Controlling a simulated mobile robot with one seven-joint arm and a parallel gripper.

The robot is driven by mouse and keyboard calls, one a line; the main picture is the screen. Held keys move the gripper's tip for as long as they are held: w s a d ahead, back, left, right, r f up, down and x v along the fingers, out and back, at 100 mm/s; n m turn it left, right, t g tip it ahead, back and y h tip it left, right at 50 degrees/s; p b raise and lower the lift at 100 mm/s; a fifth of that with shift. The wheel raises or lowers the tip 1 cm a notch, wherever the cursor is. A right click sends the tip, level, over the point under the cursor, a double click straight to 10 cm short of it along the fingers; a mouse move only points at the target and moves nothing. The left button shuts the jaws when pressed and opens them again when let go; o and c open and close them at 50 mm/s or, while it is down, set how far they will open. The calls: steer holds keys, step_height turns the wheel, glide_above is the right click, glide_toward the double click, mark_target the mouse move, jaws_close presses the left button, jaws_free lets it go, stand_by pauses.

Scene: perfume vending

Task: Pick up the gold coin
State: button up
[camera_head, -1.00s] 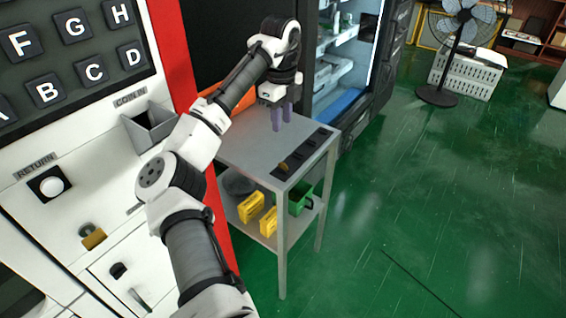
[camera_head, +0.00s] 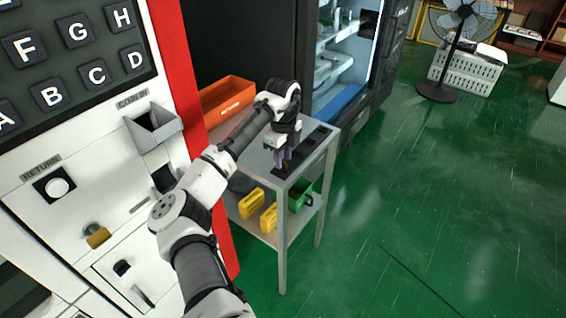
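The gold coin (camera_head: 285,164) shows as a small gold patch at the near end of the black slotted strip (camera_head: 311,147) on the grey metal table (camera_head: 250,160). My gripper (camera_head: 282,161) points down over that end of the strip, with its purple-grey fingers at the coin. The fingers partly hide the coin. I cannot tell whether they touch it or how far apart they are.
The vending panel with its coin-in chute (camera_head: 158,128) stands at the left. An orange box (camera_head: 228,95) sits at the table's back. Yellow items (camera_head: 252,203) and a green bin (camera_head: 299,194) are on the lower shelf. The green floor (camera_head: 430,200) at right is clear.

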steer(key=shift+f, duration=0.3)
jaws_close()
